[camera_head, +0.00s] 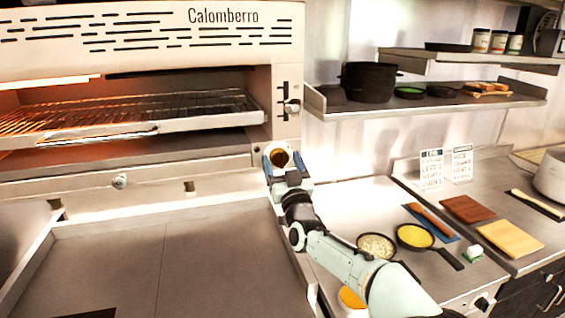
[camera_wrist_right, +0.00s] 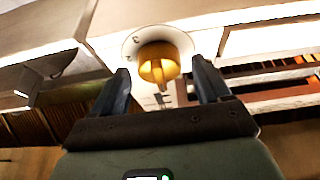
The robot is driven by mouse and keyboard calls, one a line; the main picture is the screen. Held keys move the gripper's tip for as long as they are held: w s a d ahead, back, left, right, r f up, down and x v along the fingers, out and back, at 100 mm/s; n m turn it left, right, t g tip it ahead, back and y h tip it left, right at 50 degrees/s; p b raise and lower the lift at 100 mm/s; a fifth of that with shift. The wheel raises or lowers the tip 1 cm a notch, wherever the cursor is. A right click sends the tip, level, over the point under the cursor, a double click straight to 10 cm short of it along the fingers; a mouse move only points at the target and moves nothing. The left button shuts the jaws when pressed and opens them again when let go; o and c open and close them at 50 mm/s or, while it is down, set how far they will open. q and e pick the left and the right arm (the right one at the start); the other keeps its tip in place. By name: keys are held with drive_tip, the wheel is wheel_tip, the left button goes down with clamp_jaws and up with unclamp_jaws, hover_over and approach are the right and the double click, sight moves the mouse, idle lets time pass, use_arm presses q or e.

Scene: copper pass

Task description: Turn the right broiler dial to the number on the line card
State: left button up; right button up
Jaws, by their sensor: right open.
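The right broiler dial (camera_head: 279,157) is a dark amber knob on a pale round plate at the broiler's lower right corner. My left gripper is not in view.
The broiler (camera_head: 150,62) has a glowing rack and a slide lever (camera_head: 291,107) above the dial. A small silver knob (camera_head: 120,181) sits on its lower front. Two pans (camera_head: 377,246) (camera_head: 415,236) and cutting boards (camera_head: 510,239) lie on the right counter.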

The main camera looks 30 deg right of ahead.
drive_tip(key=c, duration=1)
